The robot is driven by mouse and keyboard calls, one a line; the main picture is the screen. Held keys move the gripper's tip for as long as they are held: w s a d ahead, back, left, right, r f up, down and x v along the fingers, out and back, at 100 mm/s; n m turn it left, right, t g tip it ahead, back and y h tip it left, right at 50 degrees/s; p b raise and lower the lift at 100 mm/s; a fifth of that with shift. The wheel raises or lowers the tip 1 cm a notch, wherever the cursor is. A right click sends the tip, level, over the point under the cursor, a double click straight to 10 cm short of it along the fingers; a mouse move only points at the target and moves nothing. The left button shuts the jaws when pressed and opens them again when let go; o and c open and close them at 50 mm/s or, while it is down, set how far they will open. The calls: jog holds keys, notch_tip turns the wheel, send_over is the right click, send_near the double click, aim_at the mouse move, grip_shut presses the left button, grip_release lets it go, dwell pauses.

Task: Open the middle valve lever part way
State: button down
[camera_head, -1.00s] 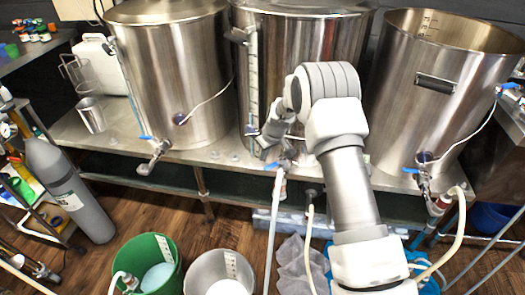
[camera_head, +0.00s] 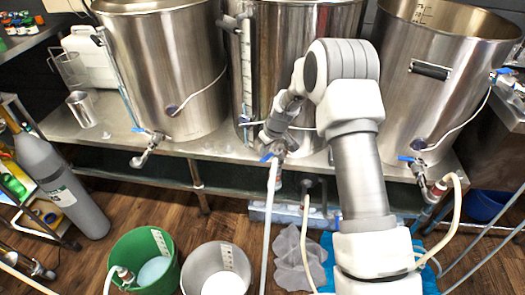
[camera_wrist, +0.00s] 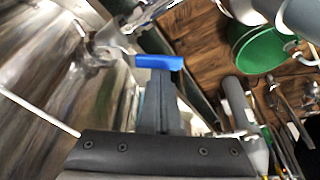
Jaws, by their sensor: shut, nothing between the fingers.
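The middle valve's blue lever (camera_head: 267,157) is on the valve below the middle steel kettle (camera_head: 290,55). In the wrist view the blue lever (camera_wrist: 160,62) lies across the tips of my gripper (camera_wrist: 160,82). The dark fingers are together and empty, with the lever just beyond or against their tips; I cannot tell whether they touch. In the head view my gripper (camera_head: 272,143) is by the middle valve, partly hidden by my wrist. A pale hose (camera_head: 270,215) hangs from this valve.
Left kettle (camera_head: 170,80) and right kettle (camera_head: 440,80) flank the middle one; each has a blue-levered valve, the left (camera_head: 137,130) and the right (camera_head: 407,159). A green bucket (camera_head: 121,250) and a steel bucket (camera_head: 189,258) stand on the floor. A gas cylinder (camera_head: 62,185) stands at left.

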jog(key=s+d+r+p, duration=0.1)
jog(key=s+d+r, duration=0.15)
jog(key=r, duration=0.55)
jog(key=s+d+r+m+p, duration=0.1)
jog(key=s+r, duration=0.3)
jog(key=r, duration=0.5)
jog(key=s+d+r+p, duration=0.2)
jog(key=s+r, duration=0.1)
jog(key=r, duration=0.5)
jog(key=s+d+r+m+t+h, duration=0.1)
jog(key=s+d+r+m, duration=0.15)
jog(key=s, duration=0.65)
jog(key=s+d+r+m+t+h, duration=0.15)
jog(key=s+r, duration=0.25)
jog(key=s, duration=0.6)
jog(key=s+d+r+m, duration=0.1)
jog(key=s+r+m, duration=0.25)
jog(key=s, duration=0.55)
notch_tip(320, 180, up, 14)
jog(key=p, duration=1.3)
jog(key=shift+s+p, duration=0.2)
jog(key=shift+p, duration=0.1)
